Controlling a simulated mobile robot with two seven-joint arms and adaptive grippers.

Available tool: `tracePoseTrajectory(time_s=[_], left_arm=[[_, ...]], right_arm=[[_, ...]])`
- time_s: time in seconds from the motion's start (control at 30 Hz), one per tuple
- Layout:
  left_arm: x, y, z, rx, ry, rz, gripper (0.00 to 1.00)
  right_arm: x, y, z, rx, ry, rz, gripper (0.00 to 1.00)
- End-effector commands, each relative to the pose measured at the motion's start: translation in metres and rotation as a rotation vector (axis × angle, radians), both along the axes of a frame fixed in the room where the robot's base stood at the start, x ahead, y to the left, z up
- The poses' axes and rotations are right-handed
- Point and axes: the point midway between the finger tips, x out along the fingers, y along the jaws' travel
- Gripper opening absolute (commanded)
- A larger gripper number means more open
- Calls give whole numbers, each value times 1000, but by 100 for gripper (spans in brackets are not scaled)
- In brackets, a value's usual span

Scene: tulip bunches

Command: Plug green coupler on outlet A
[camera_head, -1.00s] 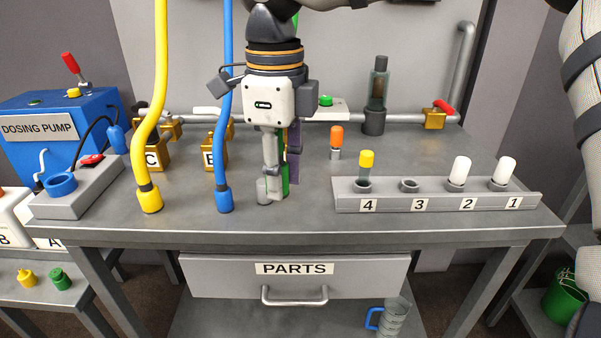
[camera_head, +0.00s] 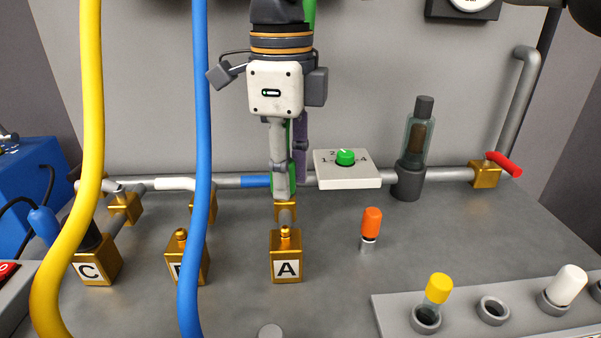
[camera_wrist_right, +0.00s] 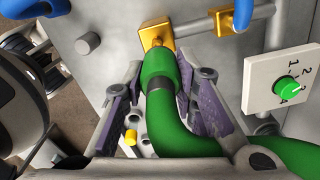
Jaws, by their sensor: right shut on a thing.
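My right gripper (camera_head: 282,192) points down and is shut on the green coupler, which sits at the end of a green hose. In the head view the fingers mostly hide the coupler; it shows clearly in the right wrist view (camera_wrist_right: 160,68), between the purple-lined fingers (camera_wrist_right: 158,82). Outlet A (camera_head: 286,262) is a brass block with a small upright nozzle, just below the fingertips in the head picture. In the wrist view the coupler's end overlaps a brass block (camera_wrist_right: 153,33); its label is hidden and contact cannot be told. My left gripper is not in view.
A yellow hose (camera_head: 90,150) hangs in front near outlet C (camera_head: 93,268). A blue hose (camera_head: 195,170) partly covers outlet B. A white dial box (camera_head: 346,178), an orange-capped piece (camera_head: 371,225) and a grey rack (camera_head: 395,318) stand to the right.

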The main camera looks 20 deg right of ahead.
Motion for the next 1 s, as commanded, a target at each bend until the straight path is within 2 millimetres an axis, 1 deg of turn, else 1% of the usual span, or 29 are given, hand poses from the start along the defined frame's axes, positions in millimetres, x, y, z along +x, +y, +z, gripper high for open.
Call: tracePoseTrajectory(time_s=[0.37,0.43,0.8,1.0], left_arm=[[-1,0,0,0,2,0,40],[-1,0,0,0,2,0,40],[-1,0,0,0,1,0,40],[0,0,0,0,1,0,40]], right_arm=[[0,2,1,2,1,8,0],[0,2,-2,1,2,8,0],[0,2,-40,1,3,8,0],[0,1,-48,0,1,7,0]])
